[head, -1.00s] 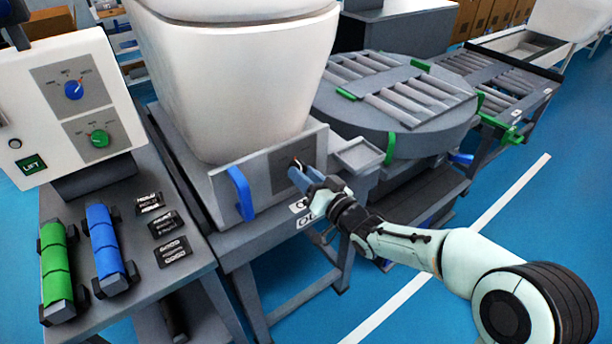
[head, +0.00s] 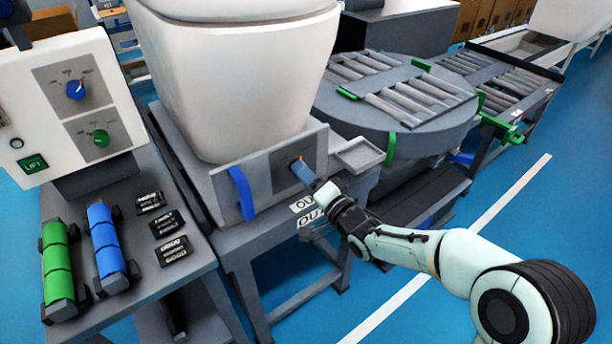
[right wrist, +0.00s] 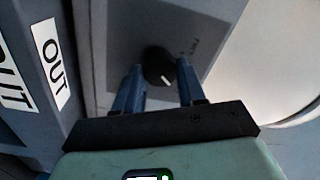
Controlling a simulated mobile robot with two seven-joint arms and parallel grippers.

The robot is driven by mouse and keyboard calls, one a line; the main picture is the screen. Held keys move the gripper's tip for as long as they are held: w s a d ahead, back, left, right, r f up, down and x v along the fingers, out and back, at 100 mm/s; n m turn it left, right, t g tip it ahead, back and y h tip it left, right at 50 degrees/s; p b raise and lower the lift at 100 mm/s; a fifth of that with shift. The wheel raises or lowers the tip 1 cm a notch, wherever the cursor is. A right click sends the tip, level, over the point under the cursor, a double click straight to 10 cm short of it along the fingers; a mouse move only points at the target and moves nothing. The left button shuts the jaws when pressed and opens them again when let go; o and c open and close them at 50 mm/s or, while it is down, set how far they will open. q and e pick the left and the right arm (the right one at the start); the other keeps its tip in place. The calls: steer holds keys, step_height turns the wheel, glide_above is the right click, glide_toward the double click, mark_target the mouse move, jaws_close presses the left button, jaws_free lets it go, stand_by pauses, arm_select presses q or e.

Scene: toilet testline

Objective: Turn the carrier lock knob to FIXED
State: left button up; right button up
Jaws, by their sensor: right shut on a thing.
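The carrier lock knob (right wrist: 158,66) is a dark round knob with a white pointer mark, on a grey panel. In the right wrist view its mark points to the lower right; the small print beside it is too small to read. My right gripper (right wrist: 160,78) is shut on the knob, one blue finger on each side. In the head view my right gripper (head: 303,170) reaches the front panel of the carrier (head: 262,178), and its fingers mostly hide the knob. A white toilet (head: 235,80) stands on the carrier. My left gripper is not in view.
A blue handle (head: 241,193) stands out left of the knob. A small grey tray (head: 360,153) is to its right. A control box (head: 75,100) and a side table with green (head: 57,268) and blue (head: 106,240) rollers stand left. A roller turntable (head: 400,105) is behind.

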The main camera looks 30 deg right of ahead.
steer(key=shift+a+f, duration=0.1)
steer(key=shift+a, duration=0.05)
stand_by(0.3)
steer(key=o, duration=1.1)
steer(key=shift+c, duration=0.2)
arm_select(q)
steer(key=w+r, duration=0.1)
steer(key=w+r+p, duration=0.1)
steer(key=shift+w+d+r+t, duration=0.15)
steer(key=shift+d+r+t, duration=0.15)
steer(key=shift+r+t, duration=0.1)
arm_select(e)
steer(key=s+d, duration=0.1)
steer(key=s, duration=1.2)
steer(key=shift+s+f, duration=0.15)
steer(key=shift+f, duration=0.1)
steer(key=shift+d, duration=0.1)
